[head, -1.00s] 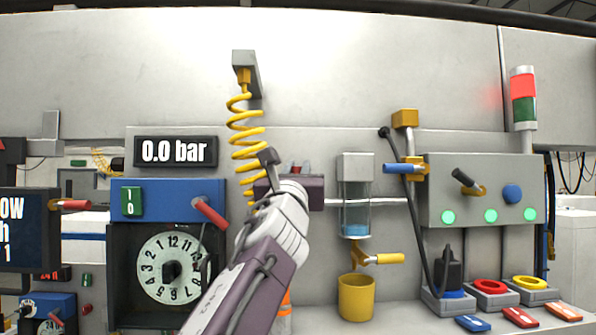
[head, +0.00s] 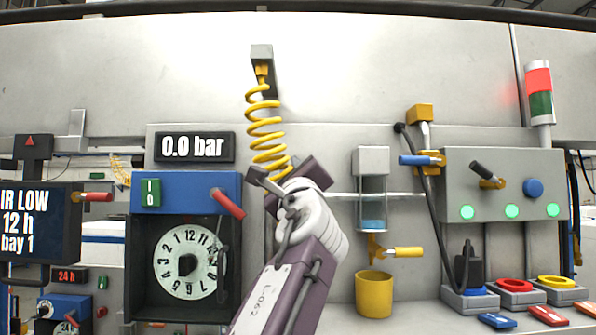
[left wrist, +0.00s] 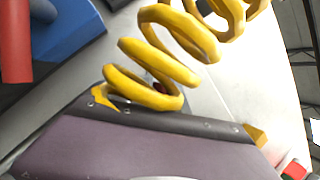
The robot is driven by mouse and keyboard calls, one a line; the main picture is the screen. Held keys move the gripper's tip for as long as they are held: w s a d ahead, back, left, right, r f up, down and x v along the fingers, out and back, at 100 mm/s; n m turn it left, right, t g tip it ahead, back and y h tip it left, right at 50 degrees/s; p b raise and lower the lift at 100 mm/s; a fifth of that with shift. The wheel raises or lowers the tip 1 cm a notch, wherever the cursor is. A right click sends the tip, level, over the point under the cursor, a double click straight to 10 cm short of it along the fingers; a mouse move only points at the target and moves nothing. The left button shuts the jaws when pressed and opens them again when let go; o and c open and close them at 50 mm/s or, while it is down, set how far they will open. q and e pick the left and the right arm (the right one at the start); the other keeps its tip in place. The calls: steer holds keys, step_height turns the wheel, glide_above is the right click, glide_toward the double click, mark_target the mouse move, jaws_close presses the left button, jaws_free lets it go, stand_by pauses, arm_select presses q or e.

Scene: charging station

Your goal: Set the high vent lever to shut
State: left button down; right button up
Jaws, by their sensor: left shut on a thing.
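No readable label marks the high vent lever. A blue-handled lever (head: 418,160) sits on a yellow fitting, right of and above the glass bowl. A yellow-handled lever (head: 404,252) sticks out to the right below the bowl. My left gripper (head: 287,180) is left of both and apart from them, at the lower end of the yellow coiled hose (head: 264,130). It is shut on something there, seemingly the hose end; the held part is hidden. In the left wrist view the coils (left wrist: 155,75) run up and right from the gripper's dark edge. My right gripper is not in view.
A blue panel (head: 178,183) with a red lever (head: 227,203) and dial stands left of my gripper. The glass bowl (head: 372,200) and yellow cup (head: 374,294) are to the right. A grey panel (head: 520,205) with a dark lever (head: 488,175) stands further right.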

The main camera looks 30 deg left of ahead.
arm_select(q)
steer(key=shift+s+a+f+n+g+y+p, duration=0.3)
steer(key=shift+f+n+g, duration=0.6)
steer(key=shift+n, duration=1.35)
steer(key=shift+s+a+f+n+g+y+p, duration=0.15)
steer(key=shift+a+f+n+g+y, duration=0.7)
steer(key=shift+n, duration=1.35)
steer(key=shift+s+d+f+n+g+h+p, duration=0.15)
steer(key=shift+f+n+g, duration=0.45)
steer(key=shift+n+g, duration=1.15)
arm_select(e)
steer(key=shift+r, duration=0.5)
arm_select(q)
steer(key=shift+a+n+t, duration=0.15)
steer(key=shift+n+t, duration=0.35)
steer(key=shift+n, duration=0.1)
steer(key=c, duration=1.3)
jaws_free()
steer(key=shift+f, duration=0.1)
steer(key=b+v, duration=0.3)
steer(key=v, duration=0.5)
steer(key=shift+w+d+f, duration=0.25)
steer(key=shift+w+d, duration=0.05)
steer(key=shift+w, duration=0.05)
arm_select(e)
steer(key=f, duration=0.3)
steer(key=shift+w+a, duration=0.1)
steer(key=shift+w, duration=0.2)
